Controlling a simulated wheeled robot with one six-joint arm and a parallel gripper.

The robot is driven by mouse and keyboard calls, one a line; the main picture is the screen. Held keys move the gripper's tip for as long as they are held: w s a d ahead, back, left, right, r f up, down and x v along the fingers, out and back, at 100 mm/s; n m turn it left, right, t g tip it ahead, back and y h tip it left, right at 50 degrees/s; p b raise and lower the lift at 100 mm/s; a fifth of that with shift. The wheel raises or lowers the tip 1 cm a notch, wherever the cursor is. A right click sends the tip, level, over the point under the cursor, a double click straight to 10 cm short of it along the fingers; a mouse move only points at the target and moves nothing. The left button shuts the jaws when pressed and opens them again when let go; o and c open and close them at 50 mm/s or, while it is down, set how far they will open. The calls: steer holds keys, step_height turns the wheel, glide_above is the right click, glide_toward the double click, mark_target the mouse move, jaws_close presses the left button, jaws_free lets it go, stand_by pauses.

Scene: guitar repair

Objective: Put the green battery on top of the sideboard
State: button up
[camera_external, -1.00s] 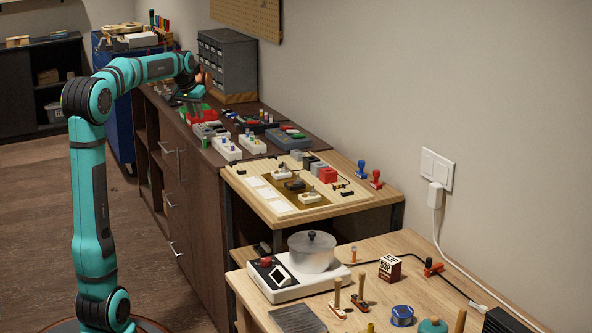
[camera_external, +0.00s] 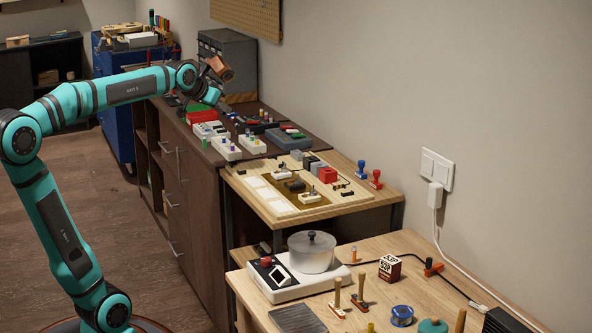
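The sideboard (camera_external: 203,196) is the long dark brown cabinet along the wall, with many small items on its top. A small green upright piece (camera_external: 205,143) shows at its front edge, left of the white holders; it may be the green battery, but it is too small to be sure. My gripper (camera_external: 216,97) is at the end of the teal arm, above the back part of the sideboard, near the grey drawer unit. Its fingers are too small to read, and I cannot tell whether anything is between them.
White holders (camera_external: 226,148) with small cells, a red bin (camera_external: 203,116) and a grey tray (camera_external: 284,138) crowd the sideboard top. The grey drawer unit (camera_external: 240,66) stands behind. A wooden board (camera_external: 262,195) and a bench with a pot (camera_external: 312,254) are nearer.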

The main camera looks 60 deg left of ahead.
steer(key=s+d+m+t+h, duration=0.2)
steer(key=s+d+t, duration=0.2)
steer(key=s+d, duration=0.4)
steer(key=s+d+r+m+t+h, duration=0.1)
steer(key=s+d+t, duration=0.3)
steer(key=s+d, duration=0.4)
steer(key=d+m+h, duration=0.1)
steer(key=d, duration=0.6)
steer(key=shift+s+r, duration=0.25)
